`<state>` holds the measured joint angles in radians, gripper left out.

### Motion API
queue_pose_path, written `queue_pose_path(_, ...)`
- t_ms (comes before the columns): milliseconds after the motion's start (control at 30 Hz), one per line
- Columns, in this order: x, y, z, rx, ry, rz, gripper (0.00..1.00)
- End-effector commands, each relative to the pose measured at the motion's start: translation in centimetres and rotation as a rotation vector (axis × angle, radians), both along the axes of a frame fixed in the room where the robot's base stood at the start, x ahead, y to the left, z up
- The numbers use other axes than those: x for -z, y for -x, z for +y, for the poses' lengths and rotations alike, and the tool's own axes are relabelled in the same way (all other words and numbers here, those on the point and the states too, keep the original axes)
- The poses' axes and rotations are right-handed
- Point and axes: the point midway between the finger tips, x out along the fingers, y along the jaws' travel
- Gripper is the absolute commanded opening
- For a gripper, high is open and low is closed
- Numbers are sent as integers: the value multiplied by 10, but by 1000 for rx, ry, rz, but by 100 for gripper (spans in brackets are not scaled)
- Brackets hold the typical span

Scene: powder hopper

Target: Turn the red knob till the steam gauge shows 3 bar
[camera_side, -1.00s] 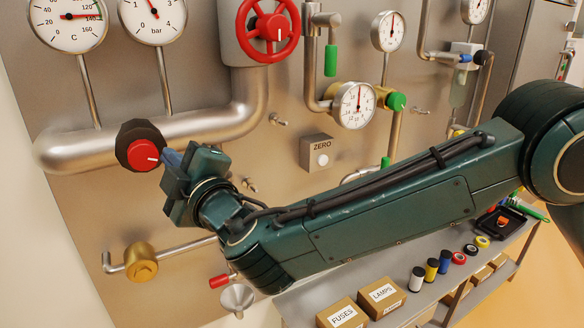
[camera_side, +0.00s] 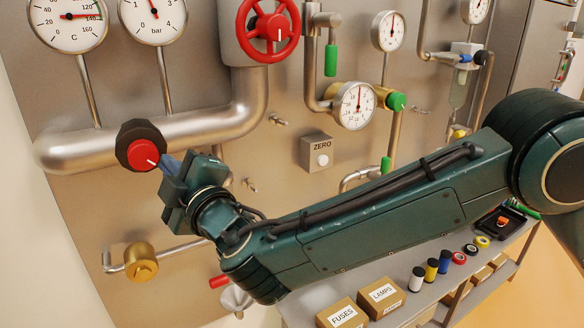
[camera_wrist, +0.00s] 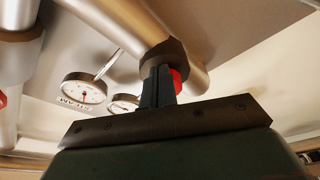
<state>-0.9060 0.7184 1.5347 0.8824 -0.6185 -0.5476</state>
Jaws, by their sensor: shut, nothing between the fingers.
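The red knob (camera_side: 142,154) has a dark collar and sits on the wide pipe at left. Its white mark points right and slightly down. My gripper (camera_side: 168,163) is shut and empty, its fingertips at the knob's lower right edge; whether they touch is unclear. In the wrist view the fingers (camera_wrist: 158,88) stand in front of the dark collar, with the red knob (camera_wrist: 177,80) partly hidden behind them. An upside-down gauge (camera_wrist: 84,90) in the wrist view has a label resembling STEAM.
A temperature gauge (camera_side: 66,20) hangs left of the bar gauge. A red handwheel (camera_side: 268,30), a ZERO button box (camera_side: 317,153) and a brass valve (camera_side: 141,262) are on the panel. Boxes (camera_side: 380,295) and tape rolls lie on the shelf below right.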

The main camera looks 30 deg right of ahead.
Motion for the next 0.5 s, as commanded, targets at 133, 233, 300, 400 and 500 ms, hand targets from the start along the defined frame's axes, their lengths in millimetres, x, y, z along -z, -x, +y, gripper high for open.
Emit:
queue_pose_path(133, 3, 0, 2, 0, 0, 0, 0)
queue_pose_path(233, 5, 0, 3, 0, 0, 0, 0)
queue_pose_path(300, 6, 0, 3, 0, 0, -1, 0)
queue_pose_path(400, 7, 0, 5, 0, 0, -1, 0)
queue_pose_path(500, 9, 0, 6, 0, 0, -1, 0)
